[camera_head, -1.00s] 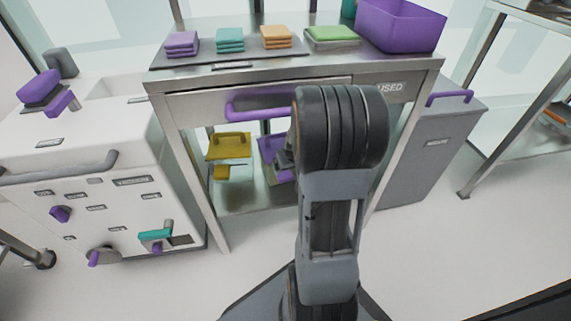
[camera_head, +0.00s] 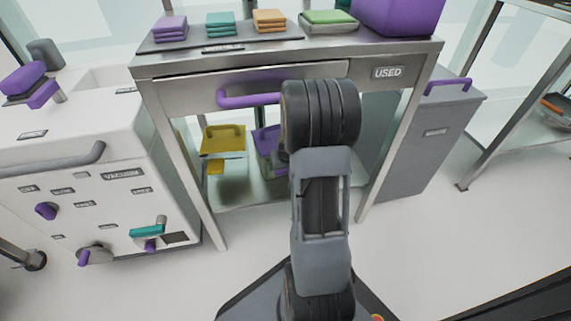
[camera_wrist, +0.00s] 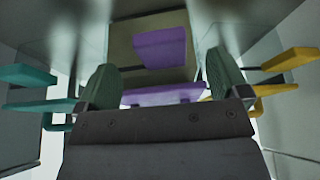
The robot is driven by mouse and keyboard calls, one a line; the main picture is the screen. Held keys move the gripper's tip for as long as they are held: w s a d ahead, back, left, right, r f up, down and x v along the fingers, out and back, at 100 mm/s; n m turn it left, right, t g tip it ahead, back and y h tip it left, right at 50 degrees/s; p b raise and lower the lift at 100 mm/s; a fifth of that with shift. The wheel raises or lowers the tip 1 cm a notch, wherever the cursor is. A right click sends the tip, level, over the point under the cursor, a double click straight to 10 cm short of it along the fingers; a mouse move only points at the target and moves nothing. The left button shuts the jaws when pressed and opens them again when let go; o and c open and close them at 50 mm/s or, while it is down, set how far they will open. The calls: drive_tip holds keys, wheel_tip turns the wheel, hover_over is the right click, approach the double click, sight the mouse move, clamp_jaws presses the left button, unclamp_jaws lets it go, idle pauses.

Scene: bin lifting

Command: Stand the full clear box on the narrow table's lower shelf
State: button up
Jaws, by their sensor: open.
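My gripper (camera_wrist: 160,70) is open in the wrist view, its two dark green fingers apart. A purple piece (camera_wrist: 160,47) and a purple bar (camera_wrist: 163,94) show between and beyond them; nothing is visibly gripped. In the head view my own arm hides my gripper. On the lower shelf (camera_head: 245,194) of the steel table stand a yellow-handled container (camera_head: 222,142) and a purple one (camera_head: 267,143), partly behind my arm. Teal parts (camera_wrist: 30,75) and yellow parts (camera_wrist: 290,60) flank the fingers. I cannot tell which container is clear or full.
The steel table (camera_head: 170,65) has a purple drawer handle (camera_head: 248,99) and legs around the shelf opening. Folded cloths and a purple bin (camera_head: 400,15) stand on top. A white cabinet (camera_head: 85,170) stands left, a grey bin (camera_head: 425,150) right.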

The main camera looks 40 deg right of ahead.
sight(281, 171)
drive_tip(key=shift+b+x, duration=1.2)
drive_tip(key=shift+x, duration=2)
drive_tip(key=shift+c, duration=0.4)
clamp_jaws()
